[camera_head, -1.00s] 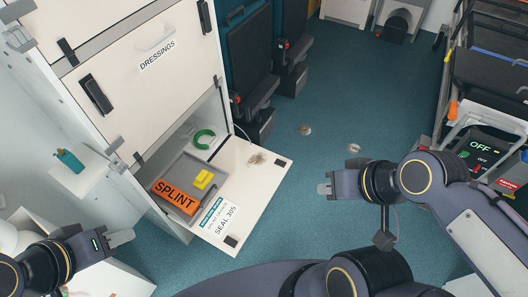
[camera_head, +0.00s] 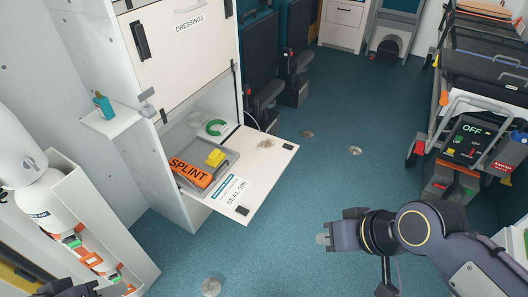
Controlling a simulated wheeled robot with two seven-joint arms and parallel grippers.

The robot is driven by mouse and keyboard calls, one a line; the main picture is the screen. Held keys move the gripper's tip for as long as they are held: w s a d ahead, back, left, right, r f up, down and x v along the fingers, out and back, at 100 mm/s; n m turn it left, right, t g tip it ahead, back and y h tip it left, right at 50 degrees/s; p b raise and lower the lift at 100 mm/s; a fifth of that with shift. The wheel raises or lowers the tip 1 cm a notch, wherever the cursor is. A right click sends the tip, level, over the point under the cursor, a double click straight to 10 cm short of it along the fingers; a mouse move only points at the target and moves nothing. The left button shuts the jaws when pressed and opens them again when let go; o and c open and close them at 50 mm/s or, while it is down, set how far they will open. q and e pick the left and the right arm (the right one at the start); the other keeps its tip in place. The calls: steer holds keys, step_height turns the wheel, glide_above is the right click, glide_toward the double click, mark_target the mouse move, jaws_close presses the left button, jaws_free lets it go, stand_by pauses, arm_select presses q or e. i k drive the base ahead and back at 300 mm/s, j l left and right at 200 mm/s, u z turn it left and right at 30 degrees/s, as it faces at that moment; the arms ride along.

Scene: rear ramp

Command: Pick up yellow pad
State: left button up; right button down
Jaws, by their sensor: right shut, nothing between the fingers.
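The yellow pad (camera_head: 215,158) is a small block in a grey tray (camera_head: 204,192), behind an orange SPLINT pack (camera_head: 188,172). The tray is at the opening of the low compartment, by its fold-down door (camera_head: 262,178). My right gripper (camera_head: 322,240) is shut and empty over the blue floor, right of and nearer than the door, well apart from the pad. Only a dark part of my left arm shows at the bottom left edge; its jaw state cannot be made out.
A green ring (camera_head: 216,127) lies inside the compartment behind the tray. A small shelf (camera_head: 112,121) with a teal bottle (camera_head: 103,105) juts out left of the cabinet. A stretcher (camera_head: 485,90) stands at the right. The middle floor is clear.

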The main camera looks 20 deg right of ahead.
mark_target(216, 157)
steer(key=u, duration=0.45)
steer(key=i+l+u, duration=0.7)
steer(key=l+u, duration=0.15)
steer(key=i+l, duration=0.2)
steer(key=l, duration=0.2)
steer(key=i+l, duration=0.15)
steer(key=l, duration=0.2)
